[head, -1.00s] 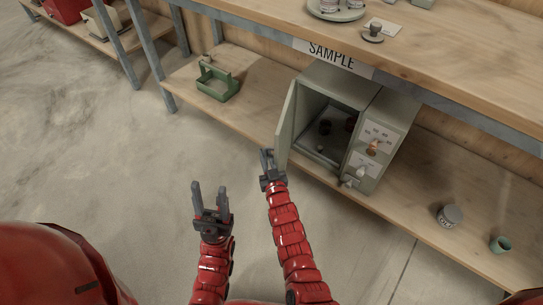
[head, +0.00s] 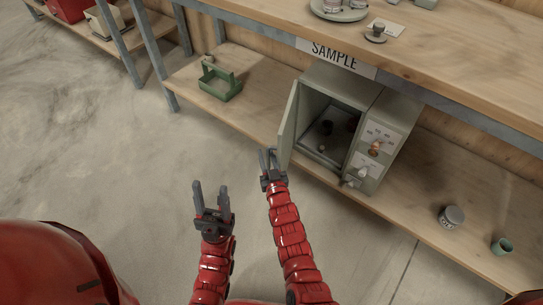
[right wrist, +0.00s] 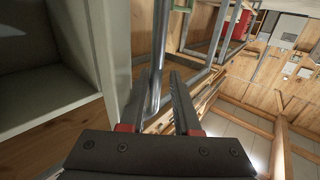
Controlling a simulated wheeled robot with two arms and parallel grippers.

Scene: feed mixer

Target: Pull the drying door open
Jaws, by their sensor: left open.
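The grey-green drying cabinet (head: 375,112) stands on the lower shelf under the SAMPLE sign. Its door (head: 289,120) is swung wide open to the left, showing the dark interior with small items inside. My right gripper (head: 267,159) is at the outer side of the door, near its lower free edge. In the right wrist view its fingers (right wrist: 165,85) are apart beside the door (right wrist: 118,45). A shiny metal bar (right wrist: 158,50) runs by the fingers; I cannot tell whether they touch it. My left gripper (head: 209,195) is open and empty over the floor.
A green tray (head: 222,92) sits on the lower shelf to the left. A lidded jar (head: 451,216) and a green cup (head: 502,246) stand to the right. The upper bench top (head: 440,75) overhangs the cabinet. Floor before the shelf is clear.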

